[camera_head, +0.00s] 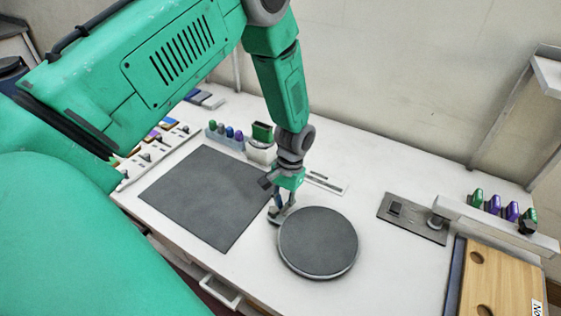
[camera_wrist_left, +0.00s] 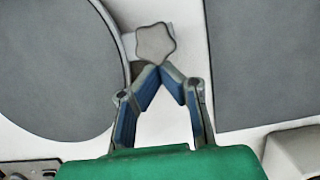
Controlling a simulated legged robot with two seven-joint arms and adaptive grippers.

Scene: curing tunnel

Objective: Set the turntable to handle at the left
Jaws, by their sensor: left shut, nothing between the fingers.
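The turntable (camera_head: 318,243) is a round dark grey disc with a pale rim on the white bench. Its handle shows as a grey star-shaped knob (camera_wrist_left: 155,43) on a short pale tab, at the disc's edge on the side facing the dark mat. In the head view this is the disc's upper left, partly hidden by my gripper. My left gripper (camera_head: 279,208) points down beside the disc's upper-left edge. In the left wrist view its fingertips (camera_wrist_left: 163,69) meet right beside the knob with nothing between them; I cannot tell whether they touch it. My right gripper is not in view.
A dark square mat (camera_head: 208,196) lies left of the turntable. Small coloured bottles and a green-topped container (camera_head: 262,132) stand behind it. A grey plate with a switch (camera_head: 411,218) and a wooden board (camera_head: 497,283) lie to the right. The bench between turntable and plate is clear.

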